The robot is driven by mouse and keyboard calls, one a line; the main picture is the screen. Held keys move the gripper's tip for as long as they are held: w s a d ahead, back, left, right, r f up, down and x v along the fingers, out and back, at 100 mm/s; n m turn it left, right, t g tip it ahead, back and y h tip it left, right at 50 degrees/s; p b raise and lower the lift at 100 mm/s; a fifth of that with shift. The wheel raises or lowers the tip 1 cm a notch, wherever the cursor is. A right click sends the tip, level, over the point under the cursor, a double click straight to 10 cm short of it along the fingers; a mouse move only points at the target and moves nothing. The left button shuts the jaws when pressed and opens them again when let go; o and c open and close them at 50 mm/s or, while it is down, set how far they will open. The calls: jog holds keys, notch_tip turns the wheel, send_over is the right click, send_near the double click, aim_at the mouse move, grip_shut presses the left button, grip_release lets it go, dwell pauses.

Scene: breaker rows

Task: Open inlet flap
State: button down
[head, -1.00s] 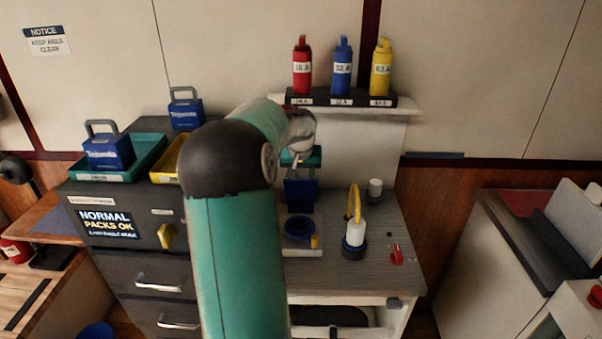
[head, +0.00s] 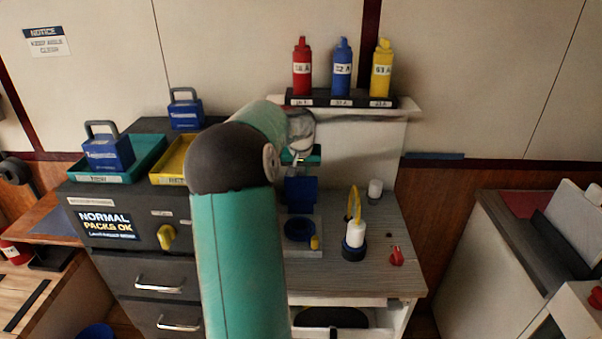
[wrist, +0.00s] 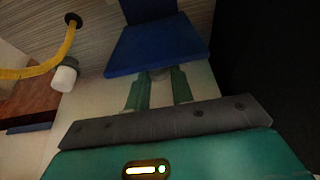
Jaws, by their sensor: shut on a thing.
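The blue inlet flap (head: 300,190) stands raised behind the round blue inlet ring (head: 299,229) on a pale base plate. In the wrist view the flap (wrist: 158,45) is a flat blue plate just beyond my gripper (wrist: 158,80). The two teal fingers stand a little apart, shut on a small grey part at the flap's near edge. What exactly they grip is partly hidden. In the head view my arm covers the area left of the flap, and the fingertips are hard to make out there.
A white plug with a yellow cable (head: 354,235) and a red knob (head: 396,256) are on the bench right of the inlet. A yellow handle (head: 166,237) is on the dark cabinet at left.

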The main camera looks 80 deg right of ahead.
jog(key=w+d+f, duration=0.1)
jog(key=d+f, duration=0.1)
jog(key=d, duration=0.3)
jog(key=shift+d+f, duration=0.3)
jog(key=shift+w, duration=0.1)
jog(key=c, duration=1.3)
grip_release()
jog(key=shift+f, duration=0.1)
jog(key=shift+o, duration=0.2)
jog(key=v, duration=1.4)
